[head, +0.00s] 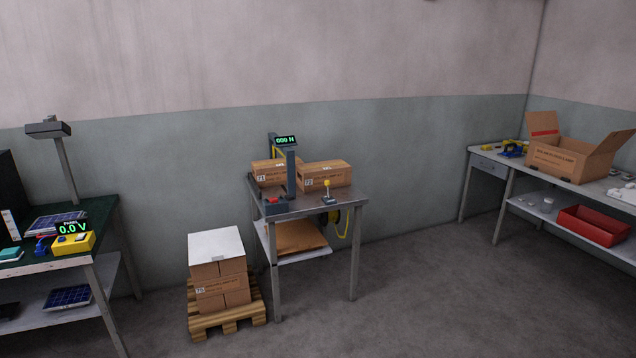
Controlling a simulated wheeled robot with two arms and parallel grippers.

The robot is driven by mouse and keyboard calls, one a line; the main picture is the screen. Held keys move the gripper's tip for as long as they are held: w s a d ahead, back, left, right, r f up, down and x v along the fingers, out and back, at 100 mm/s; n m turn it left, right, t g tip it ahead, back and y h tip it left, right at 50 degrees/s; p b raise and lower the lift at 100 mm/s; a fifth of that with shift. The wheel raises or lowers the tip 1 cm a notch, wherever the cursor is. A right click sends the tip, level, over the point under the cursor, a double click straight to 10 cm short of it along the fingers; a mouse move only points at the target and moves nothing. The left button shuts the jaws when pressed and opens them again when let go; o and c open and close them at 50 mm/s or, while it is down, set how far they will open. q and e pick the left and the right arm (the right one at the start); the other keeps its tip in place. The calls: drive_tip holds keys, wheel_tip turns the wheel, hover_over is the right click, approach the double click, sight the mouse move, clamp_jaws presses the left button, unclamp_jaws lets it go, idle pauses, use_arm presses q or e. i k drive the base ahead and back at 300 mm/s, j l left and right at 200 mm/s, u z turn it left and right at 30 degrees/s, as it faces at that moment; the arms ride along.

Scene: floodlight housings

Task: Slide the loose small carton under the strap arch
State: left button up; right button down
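The strap arch (291,174) is a dark grey frame on a small grey table (300,205) at mid-picture, with a green display reading "000 N" on top. A small brown carton marked T2 (326,176) lies on the table right of the arch's front post. Another brown carton, apparently marked T1 (268,174), sits at the left, partly behind the post. I cannot tell whether either carton passes under the arch, or which one is loose. Neither of my grippers is in view.
A pallet (228,318) with stacked cartons under a white sheet (215,244) stands left of the table. A bench with a yellow meter (73,243) is at far left. A bench with a large open carton (565,160) is at right. Floor between is clear.

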sight(311, 176)
drive_tip(key=i+l+z, duration=0.25)
drive_tip(key=i, duration=0.85)
drive_tip(key=i+l+z, duration=0.1)
drive_tip(key=i+z, duration=0.2)
drive_tip(key=i, duration=0.8)
